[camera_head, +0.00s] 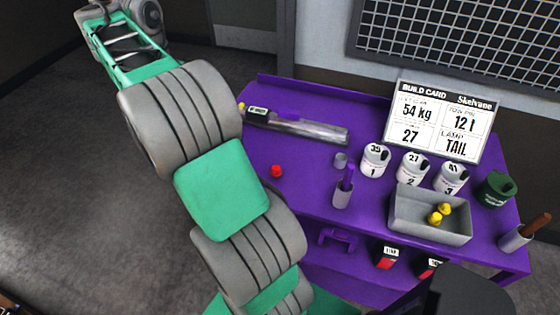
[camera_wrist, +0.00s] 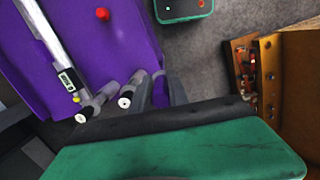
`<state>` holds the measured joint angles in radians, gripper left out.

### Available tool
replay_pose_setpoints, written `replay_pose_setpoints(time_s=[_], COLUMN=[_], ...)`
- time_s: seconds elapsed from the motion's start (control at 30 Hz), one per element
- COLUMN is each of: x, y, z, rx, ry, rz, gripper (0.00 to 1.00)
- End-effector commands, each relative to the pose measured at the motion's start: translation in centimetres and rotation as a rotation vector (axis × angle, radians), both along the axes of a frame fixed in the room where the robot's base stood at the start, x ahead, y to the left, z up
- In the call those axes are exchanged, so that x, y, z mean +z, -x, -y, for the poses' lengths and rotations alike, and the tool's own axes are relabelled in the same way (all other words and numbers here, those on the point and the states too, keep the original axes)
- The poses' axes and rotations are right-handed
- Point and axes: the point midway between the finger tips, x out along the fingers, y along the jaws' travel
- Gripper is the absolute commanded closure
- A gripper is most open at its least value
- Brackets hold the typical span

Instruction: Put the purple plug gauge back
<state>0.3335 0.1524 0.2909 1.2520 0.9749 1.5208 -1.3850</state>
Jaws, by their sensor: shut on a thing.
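My gripper (camera_wrist: 162,92) shows in the wrist view as two dark fingers beyond the black and green wrist. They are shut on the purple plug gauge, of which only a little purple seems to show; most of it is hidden. The gripper is outside the head view. Two pale cylinders with dark end holes, one at left (camera_wrist: 90,107) and one nearer the fingers (camera_wrist: 130,91), show beside it; I cannot tell what they rest on. In the head view a grey cup (camera_head: 342,196) with a purple upright piece (camera_head: 349,176) stands on the purple bench (camera_head: 300,192).
A metal bar with a display (camera_head: 300,127) lies along the bench's back left. A red piece (camera_head: 277,171) lies in front of it. White canisters (camera_head: 375,161), a grey tray (camera_head: 405,222) with yellow pieces, a green pot (camera_head: 497,188) and a build card (camera_head: 440,118) crowd the right.

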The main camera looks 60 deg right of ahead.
Motion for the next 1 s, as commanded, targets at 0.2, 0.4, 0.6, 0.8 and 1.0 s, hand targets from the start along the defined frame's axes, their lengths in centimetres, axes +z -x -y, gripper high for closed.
replay_pose_setpoints(time_s=[0.2,0.4,0.6,0.8,1.0], x=[-4.2,-7.3,-9.5,-10.6,-15.4], y=[7.7,18.3,28.6,33.3,33.6], z=[14.8,25.0,30.6,32.2,32.3], rx=[0.033,0.077,0.116,0.140,0.144], ry=[0.003,0.006,0.006,0.006,0.004], rz=[0.001,-0.004,-0.013,-0.019,-0.019], gripper=[1.00,1.00,1.00,1.00,1.00])
